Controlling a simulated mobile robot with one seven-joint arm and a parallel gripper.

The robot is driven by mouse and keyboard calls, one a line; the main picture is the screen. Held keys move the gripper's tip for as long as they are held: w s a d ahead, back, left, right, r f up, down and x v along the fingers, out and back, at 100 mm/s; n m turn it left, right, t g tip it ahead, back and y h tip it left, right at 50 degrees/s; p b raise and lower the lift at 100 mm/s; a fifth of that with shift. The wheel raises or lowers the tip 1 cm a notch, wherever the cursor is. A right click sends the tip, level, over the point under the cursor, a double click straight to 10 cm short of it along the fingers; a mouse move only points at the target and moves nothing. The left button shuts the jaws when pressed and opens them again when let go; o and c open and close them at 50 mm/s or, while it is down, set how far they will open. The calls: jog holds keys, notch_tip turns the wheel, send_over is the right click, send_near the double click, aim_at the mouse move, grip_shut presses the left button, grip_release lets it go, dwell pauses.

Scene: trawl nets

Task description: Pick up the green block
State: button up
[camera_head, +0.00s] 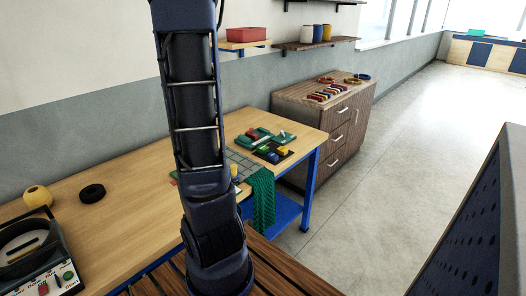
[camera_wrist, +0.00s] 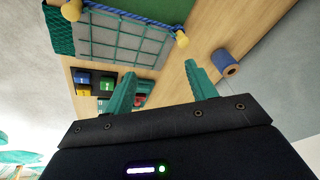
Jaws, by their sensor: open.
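The green block (camera_wrist: 107,83) lies in a dark tray (camera_wrist: 93,72) with a blue block (camera_wrist: 82,77) and a yellow block (camera_wrist: 82,91) in the wrist view, left of my gripper. In the head view the green block (camera_head: 262,150) is small, in the dark tray near the table's far end, with the yellow block (camera_head: 283,151) to its right. My gripper (camera_wrist: 160,69) is open, with nothing held between its teal fingers. The fingers are above the table and apart from the block. In the head view my arm hides the gripper.
A grey-green net panel (camera_wrist: 125,38) lies beside the tray, and a green net (camera_head: 261,198) hangs over the table edge. A blue spool (camera_wrist: 224,61) is at right in the wrist view. A black ring (camera_head: 92,193) lies on the wooden table (camera_head: 130,215).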

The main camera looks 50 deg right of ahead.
jog(key=d+f+m+g+h, duration=0.1)
jog(key=d+f+m, duration=0.15)
jog(key=d, duration=0.35)
jog(key=d+f+m, duration=0.1)
jog(key=d+f, duration=0.3)
jog(key=d, duration=0.3)
jog(key=m+g+h, duration=0.2)
jog(key=m, duration=0.1)
send_near(263, 147)
jog(key=shift+x, duration=4.55)
jog(key=shift+a, duration=0.1)
jog(key=c, duration=0.8)
